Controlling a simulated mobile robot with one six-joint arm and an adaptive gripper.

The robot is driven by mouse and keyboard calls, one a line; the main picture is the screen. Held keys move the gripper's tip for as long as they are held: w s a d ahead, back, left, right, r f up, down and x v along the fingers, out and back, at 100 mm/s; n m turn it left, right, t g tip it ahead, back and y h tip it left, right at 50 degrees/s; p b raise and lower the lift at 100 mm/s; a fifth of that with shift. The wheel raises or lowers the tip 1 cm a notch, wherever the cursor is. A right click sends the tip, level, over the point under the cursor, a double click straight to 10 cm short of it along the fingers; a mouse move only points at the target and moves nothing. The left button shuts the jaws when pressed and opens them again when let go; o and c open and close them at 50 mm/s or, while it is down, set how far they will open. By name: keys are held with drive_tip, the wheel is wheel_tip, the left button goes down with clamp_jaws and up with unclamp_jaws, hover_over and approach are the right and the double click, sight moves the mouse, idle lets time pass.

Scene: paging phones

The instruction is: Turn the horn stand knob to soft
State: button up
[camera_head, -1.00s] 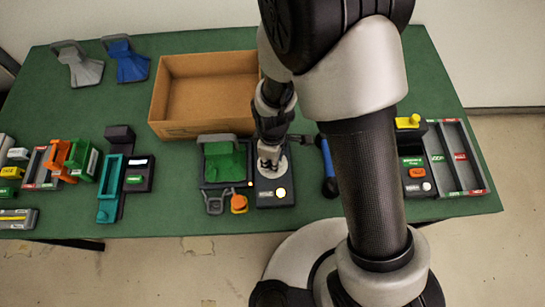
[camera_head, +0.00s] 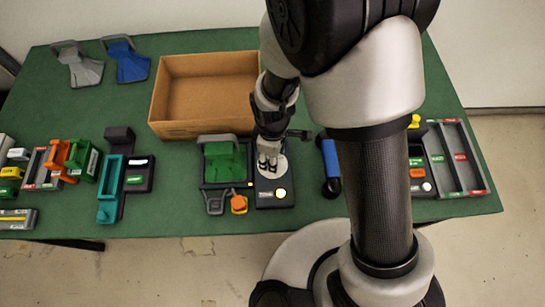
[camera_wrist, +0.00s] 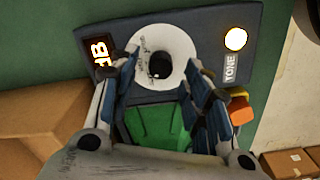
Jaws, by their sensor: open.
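The horn stand's dark control box (camera_head: 270,204) is on the green table, right of the green horn (camera_head: 222,160). Its white round dial (camera_head: 281,165) has a dark knob at the centre, clear in the wrist view (camera_wrist: 160,66). A lit button (camera_wrist: 235,39) and the word TONE are to the right of the dial there; a lit display (camera_wrist: 100,51) is to the left, partly hidden by a finger. My gripper (camera_head: 267,166) is over the dial. In the wrist view its open fingers (camera_wrist: 160,72) are on either side of the knob; contact cannot be told. The dial's setting is unreadable.
An open cardboard box (camera_head: 206,133) is behind the horn. An orange item (camera_head: 239,204) is in front of it. A blue-handled tool (camera_head: 330,166) is right of the control box. Teal (camera_head: 108,190) and orange (camera_head: 57,154) devices are to the left; grey trays (camera_head: 455,155) are at right.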

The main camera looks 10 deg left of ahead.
wheel_tip(320, 180, up, 10)
idle(0.3)
drive_tip(key=shift+s+f, duration=0.1)
drive_tip(key=shift+f, duration=0.05)
idle(0.3)
